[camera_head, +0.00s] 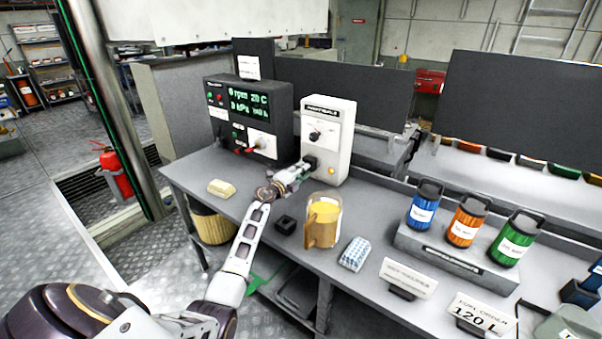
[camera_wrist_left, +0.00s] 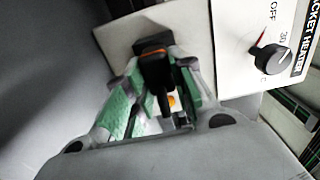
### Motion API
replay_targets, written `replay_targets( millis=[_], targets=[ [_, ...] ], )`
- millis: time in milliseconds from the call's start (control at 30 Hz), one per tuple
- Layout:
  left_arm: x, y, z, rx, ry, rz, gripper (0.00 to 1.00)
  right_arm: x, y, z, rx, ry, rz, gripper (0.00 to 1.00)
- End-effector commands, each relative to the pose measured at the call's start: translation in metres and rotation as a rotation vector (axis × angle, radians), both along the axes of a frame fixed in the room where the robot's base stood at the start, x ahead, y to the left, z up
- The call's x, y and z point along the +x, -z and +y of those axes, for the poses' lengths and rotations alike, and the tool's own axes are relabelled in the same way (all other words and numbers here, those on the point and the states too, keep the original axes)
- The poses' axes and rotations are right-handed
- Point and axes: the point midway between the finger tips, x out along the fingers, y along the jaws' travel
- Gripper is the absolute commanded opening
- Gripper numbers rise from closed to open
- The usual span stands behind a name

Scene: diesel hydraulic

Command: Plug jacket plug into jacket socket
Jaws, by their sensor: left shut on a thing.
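The black jacket plug (camera_wrist_left: 155,60), with an orange band, is between the green-padded fingers of my left gripper (camera_wrist_left: 158,78), which is shut on it. In the head view my left gripper (camera_head: 303,168) reaches the lower left front of the white jacket heater box (camera_head: 338,135), and the plug shows there only as a small dark shape. The plug's far end is at the box's white face in the left wrist view. The socket is hidden behind the plug, so I cannot tell how deep the plug sits. My right gripper is not in view.
A dark control panel (camera_head: 276,98) with green readouts stands left of the box. A mug of yellow liquid (camera_head: 323,222), a black block (camera_head: 286,225) and a blue-white cloth (camera_head: 355,254) lie in front. Blue, orange and green canisters (camera_head: 467,220) stand at right.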

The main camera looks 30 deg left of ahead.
Motion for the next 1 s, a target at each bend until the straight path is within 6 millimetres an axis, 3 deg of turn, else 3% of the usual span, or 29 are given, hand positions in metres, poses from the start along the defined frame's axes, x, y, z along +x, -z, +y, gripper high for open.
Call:
replay_targets(
  millis=[333,367,567,1000],
  targets=[
    [0.0019,-0.0001,0.0001,0.000,0.000,0.000,0.00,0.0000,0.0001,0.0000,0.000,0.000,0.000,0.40],
    [0.0019,-0.0001,0.0001,0.001,0.000,0.000,0.26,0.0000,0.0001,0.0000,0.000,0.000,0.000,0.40],
    [0.0019,0.0001,0.0000,0.000,0.000,0.000,0.50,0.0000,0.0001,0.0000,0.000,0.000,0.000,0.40],
    [0.0001,0.0006,0.0001,0.001,0.000,0.001,0.50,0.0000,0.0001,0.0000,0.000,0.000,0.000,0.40]
  ],
)
